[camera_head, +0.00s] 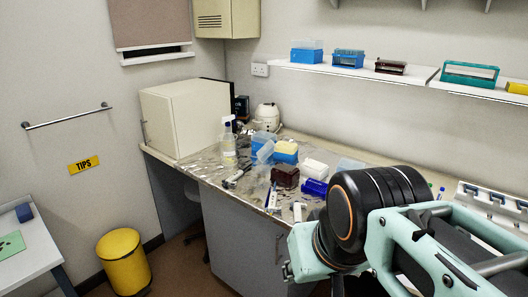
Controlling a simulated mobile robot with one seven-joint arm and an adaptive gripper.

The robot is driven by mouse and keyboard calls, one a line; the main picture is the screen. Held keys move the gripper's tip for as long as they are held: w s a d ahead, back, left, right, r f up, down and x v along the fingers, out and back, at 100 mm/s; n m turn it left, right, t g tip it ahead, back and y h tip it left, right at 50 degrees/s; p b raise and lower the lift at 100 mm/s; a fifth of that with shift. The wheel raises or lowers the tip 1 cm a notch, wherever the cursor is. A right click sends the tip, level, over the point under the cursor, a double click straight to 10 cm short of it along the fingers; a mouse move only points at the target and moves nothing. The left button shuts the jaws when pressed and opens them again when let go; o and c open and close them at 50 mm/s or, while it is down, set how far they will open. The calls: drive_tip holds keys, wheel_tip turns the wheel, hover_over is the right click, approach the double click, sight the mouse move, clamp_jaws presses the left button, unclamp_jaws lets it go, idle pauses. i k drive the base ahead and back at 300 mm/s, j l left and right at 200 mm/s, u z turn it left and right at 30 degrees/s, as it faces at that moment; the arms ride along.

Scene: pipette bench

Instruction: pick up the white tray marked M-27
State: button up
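No marking M-27 can be read in the head view, so I cannot tell which thing is the named tray. A small white box-like tray (314,168) lies on the bench among the clutter, right of the yellow-and-blue tip box. A longer white rack or tray (492,198) with blue-grey parts sits at the far right, partly cut off by my arm and the frame edge. My arm's links and a large black joint fill the lower right and hide part of the bench. My gripper's fingers do not show.
A wall shelf (410,75) carries racks above. A yellow bin (123,261) stands on the floor.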

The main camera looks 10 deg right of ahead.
sight(312, 164)
drive_tip(key=i+z, duration=0.7)
drive_tip(key=i, duration=0.15)
drive_tip(key=i+j+z, duration=0.2)
drive_tip(key=i+z, duration=0.15)
drive_tip(key=i+l+u, duration=0.15)
